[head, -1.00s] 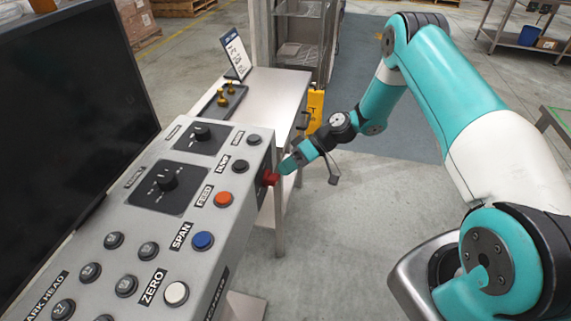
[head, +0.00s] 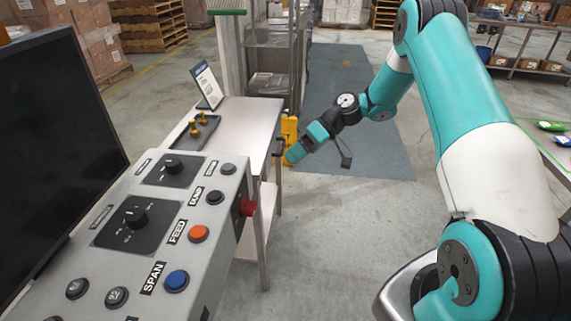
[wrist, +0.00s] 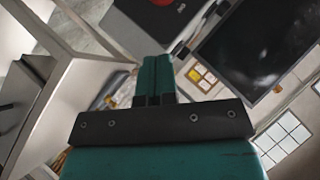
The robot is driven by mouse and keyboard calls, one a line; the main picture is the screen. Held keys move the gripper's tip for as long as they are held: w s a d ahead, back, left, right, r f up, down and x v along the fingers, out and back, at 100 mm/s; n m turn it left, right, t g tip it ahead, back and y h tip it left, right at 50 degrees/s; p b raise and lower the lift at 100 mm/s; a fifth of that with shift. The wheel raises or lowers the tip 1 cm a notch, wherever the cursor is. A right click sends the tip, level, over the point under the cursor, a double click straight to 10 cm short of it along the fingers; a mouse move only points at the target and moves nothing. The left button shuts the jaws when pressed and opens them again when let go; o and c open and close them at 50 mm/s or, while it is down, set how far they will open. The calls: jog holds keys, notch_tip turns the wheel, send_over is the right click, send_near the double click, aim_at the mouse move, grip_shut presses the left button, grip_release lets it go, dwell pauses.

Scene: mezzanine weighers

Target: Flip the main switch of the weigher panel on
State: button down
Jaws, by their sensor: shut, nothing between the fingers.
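The weigher panel (head: 140,225) is a grey sloped console at the left of the head view, with knobs and buttons. A red switch knob (head: 248,207) sits on a dark plate on its right side face. I cannot tell its setting. My gripper (head: 290,157) is apart from the red knob, above and to its right in the picture. Its teal fingers are shut and empty. In the wrist view the shut fingers (wrist: 157,70) point towards the console's side (wrist: 135,25). Part of a red thing (wrist: 162,2) shows at the top edge.
A black screen (head: 60,140) stands at the console's left. A steel table (head: 235,125) with a tray of brass weights (head: 195,130) and a small sign (head: 208,85) stands behind it. A yellow object (head: 289,130) is beyond my gripper. The floor to the right is open.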

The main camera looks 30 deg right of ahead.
aim_at(249, 209)
dwell(0.3)
jog(key=a+r+n+t+h+b, duration=0.1)
jog(key=b, duration=0.3)
jog(key=s+r+n+t+h+b, duration=0.1)
jog(key=b, duration=0.2)
jog(key=shift+s+a+r+b, duration=0.15)
jog(key=shift+s+a+b, duration=0.15)
jog(key=shift+a+b, duration=0.1)
jog(key=shift+d, duration=0.15)
jog(key=s+d+f+p+x, duration=0.1)
jog(key=f+p+x, duration=0.1)
jog(key=x, duration=1)
jog(key=shift+f, duration=0.3)
